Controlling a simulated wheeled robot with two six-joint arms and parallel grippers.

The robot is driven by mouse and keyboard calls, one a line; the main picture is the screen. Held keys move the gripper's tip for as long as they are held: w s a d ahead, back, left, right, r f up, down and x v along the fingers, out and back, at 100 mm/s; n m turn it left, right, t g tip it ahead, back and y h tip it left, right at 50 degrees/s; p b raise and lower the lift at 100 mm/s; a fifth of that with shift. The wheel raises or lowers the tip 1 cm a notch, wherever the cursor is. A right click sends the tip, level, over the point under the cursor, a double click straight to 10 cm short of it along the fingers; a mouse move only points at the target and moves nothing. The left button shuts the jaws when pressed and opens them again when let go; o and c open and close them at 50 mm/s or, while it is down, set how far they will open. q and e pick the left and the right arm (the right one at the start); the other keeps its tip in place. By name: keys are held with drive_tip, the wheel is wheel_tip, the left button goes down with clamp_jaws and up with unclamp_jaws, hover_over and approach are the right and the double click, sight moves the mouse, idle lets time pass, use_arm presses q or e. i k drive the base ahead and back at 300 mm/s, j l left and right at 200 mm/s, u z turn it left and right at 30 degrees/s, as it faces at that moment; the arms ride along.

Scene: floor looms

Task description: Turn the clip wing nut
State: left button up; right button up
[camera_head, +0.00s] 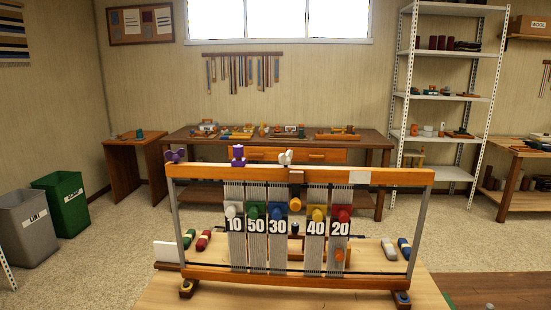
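A wooden loom frame (390,177) stands upright on the light wood table in front of me. A purple wing-shaped piece (175,155) sits on the left end of its top beam. A white wing-shaped piece (286,157) sits near the beam's middle, and a purple stepped knob (238,155) is left of it. I cannot tell which is the clip's wing nut. A brown block (296,177) on the beam has an orange round knob (295,204) below it. Neither of my grippers is in view.
Grey warp strips carry coloured knobs and labels 10, 50, 30, 40 and 20. Bins (62,200) stand far left; a workbench (376,140) and shelf rack (445,98) are behind. The table's front is clear.

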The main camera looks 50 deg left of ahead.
sight(284, 160)
drive_tip(key=j+u, duration=0.1)
drive_tip(key=u, duration=1.5)
